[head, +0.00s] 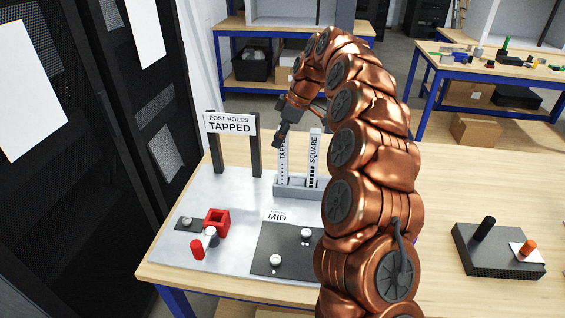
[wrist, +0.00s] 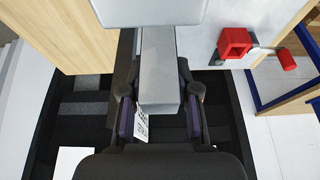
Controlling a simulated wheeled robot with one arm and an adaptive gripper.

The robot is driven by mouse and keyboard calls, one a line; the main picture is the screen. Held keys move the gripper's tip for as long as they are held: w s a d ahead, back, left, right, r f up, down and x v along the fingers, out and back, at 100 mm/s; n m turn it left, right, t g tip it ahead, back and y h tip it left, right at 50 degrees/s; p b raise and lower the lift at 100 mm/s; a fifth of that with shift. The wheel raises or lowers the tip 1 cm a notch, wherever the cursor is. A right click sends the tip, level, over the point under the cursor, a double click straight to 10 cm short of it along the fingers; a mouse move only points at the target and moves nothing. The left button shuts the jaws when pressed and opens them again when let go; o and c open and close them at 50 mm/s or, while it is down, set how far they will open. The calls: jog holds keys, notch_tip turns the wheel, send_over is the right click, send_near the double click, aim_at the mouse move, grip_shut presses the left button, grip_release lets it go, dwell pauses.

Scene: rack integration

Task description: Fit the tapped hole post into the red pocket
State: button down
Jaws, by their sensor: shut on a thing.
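The tapped hole post (head: 283,168) is a light upright bar marked TAPPED. In the head view its lower end stands at the grey holder (head: 290,192), left of the SQUARE post (head: 313,160). My gripper (head: 284,132) is at the top of the tapped post. In the wrist view my gripper (wrist: 160,100) is shut on the grey post (wrist: 158,65), with a finger on each side. The red pocket (head: 216,222) is a square open block on the light mat, left of the holder. It also shows at upper right in the wrist view (wrist: 235,42).
A POST HOLES TAPPED sign (head: 230,123) stands behind the pocket. A red cylinder (head: 197,250) lies near the pocket. A dark plate (head: 285,250) with white knobs is in front of the holder. My arm hides part of the table. A black rack (head: 110,110) stands at left.

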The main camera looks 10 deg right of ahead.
jog(key=shift+r+p, duration=0.35)
jog(key=shift+r, duration=1.7)
jog(key=shift+r+p, duration=1.35)
jog(key=shift+r, duration=1.35)
jog(key=s+a+r+b, duration=0.1)
jog(key=s+a+r, duration=0.1)
jog(key=a, duration=0.5)
jog(key=s+a+r, duration=0.3)
jog(key=s+a, duration=0.2)
jog(key=a, duration=0.2)
jog(key=s+a+r+b, duration=0.1)
jog(key=s+a+r, duration=0.2)
jog(key=a, duration=0.5)
jog(key=shift+s+b, duration=0.3)
jog(key=shift+s, duration=0.2)
jog(key=shift+f, duration=0.15)
notch_tip(320, 180, down, 11)
jog(key=b, duration=0.8)
